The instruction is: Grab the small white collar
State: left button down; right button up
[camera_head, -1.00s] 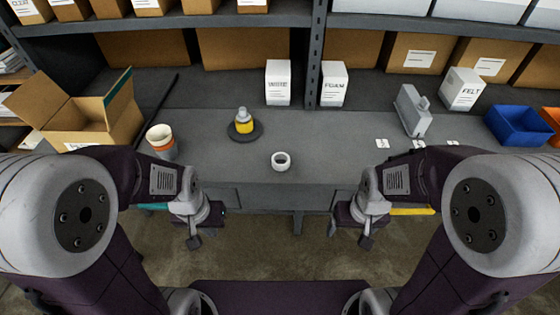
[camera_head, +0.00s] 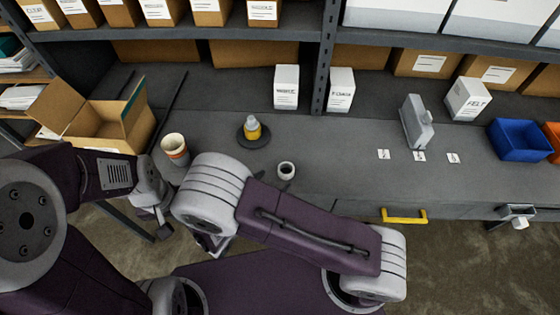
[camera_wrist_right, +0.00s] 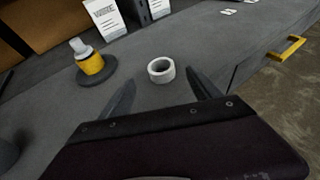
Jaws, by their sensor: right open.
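The small white collar (camera_head: 286,176) is a short open ring standing on the grey bench near its front edge. In the right wrist view the collar (camera_wrist_right: 162,77) lies ahead of my right gripper (camera_wrist_right: 160,90), in line with the gap between its fingers. The fingers are apart with nothing held, and whether they reach the collar's height is unclear. In the head view my right arm bends across the front of the bench, left of and below the collar, and hides much of its gripper. My left gripper (camera_head: 155,208) hangs at the bench's front left; its fingers are unclear.
A yellow-and-grey bottle on a dark round base (camera_head: 253,132) stands left of the collar, with a cup (camera_head: 175,149) farther left. An open carton (camera_head: 110,120) is at the left. White boxes (camera_head: 286,87) stand behind. A blue bin (camera_head: 518,140) is at the right.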

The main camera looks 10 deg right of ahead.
aim_at(289, 166)
jog(key=x, duration=0.3)
jog(key=shift+w+d+f+p, duration=0.15)
jog(key=shift+w+d+p, duration=0.1)
jog(key=shift+p, duration=0.15)
jog(key=shift+w+d+f, duration=0.1)
jog(key=shift+w+f, duration=0.05)
jog(key=shift+w, duration=0.05)
jog(key=p+x, duration=0.1)
jog(key=x, duration=0.3)
jog(key=shift+w+d+f+p, duration=0.1)
jog(key=shift+d+f+p, duration=0.15)
jog(key=shift+d+p, duration=0.15)
jog(key=shift+w+f, duration=0.15)
jog(key=shift+w, duration=0.05)
jog(key=shift+s, duration=0.15)
jog(key=c, duration=1.4)
jog(key=shift+r, duration=0.2)
